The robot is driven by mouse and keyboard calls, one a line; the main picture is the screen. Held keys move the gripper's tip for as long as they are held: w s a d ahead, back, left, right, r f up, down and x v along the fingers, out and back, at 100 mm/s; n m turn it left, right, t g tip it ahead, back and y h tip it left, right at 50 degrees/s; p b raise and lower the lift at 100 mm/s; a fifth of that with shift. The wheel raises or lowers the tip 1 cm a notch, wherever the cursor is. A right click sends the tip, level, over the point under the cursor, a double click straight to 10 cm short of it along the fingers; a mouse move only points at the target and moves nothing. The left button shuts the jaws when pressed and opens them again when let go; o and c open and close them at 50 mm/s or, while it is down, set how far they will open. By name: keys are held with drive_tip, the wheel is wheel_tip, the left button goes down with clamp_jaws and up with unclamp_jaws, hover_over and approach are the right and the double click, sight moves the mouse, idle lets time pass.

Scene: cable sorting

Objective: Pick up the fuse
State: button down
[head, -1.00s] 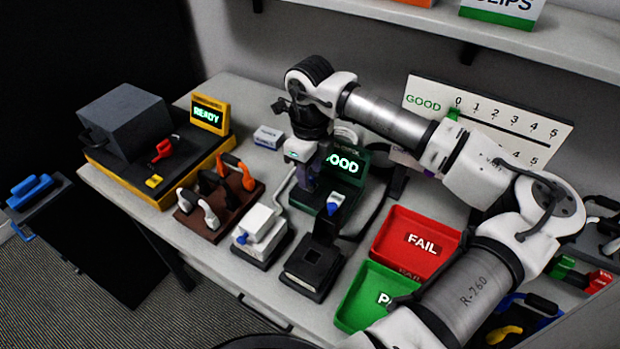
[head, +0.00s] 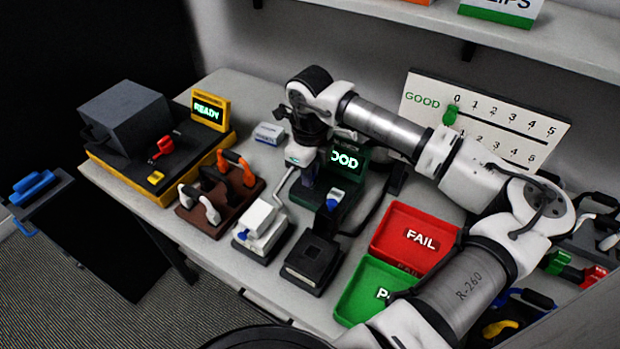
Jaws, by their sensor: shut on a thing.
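My gripper (head: 309,186) points down at the left side of the green tester (head: 350,172), whose screen reads GOOD, partly covered by my wrist. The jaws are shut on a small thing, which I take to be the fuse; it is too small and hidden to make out. I cannot tell whether it touches the tester. A blue-topped part (head: 333,198) sits at the front of the tester, just right of my fingers.
A red FAIL tray (head: 385,245) and green PASS tray (head: 352,305) lie at right. A black box (head: 312,262), a white clamp device (head: 258,225) and a brown rack (head: 208,215) stand in front. The yellow-based READY machine (head: 155,190) is at left.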

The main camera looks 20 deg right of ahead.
wheel_tip(320, 180, up, 23)
drive_tip(key=b, duration=0.1)
drive_tip(key=shift+b, duration=0.3)
idle(0.5)
wheel_tip(320, 180, down, 2)
drive_tip(key=shift+a+f+b, duration=0.1)
drive_tip(key=shift+f+b, duration=0.05)
drive_tip(key=shift+b, duration=1)
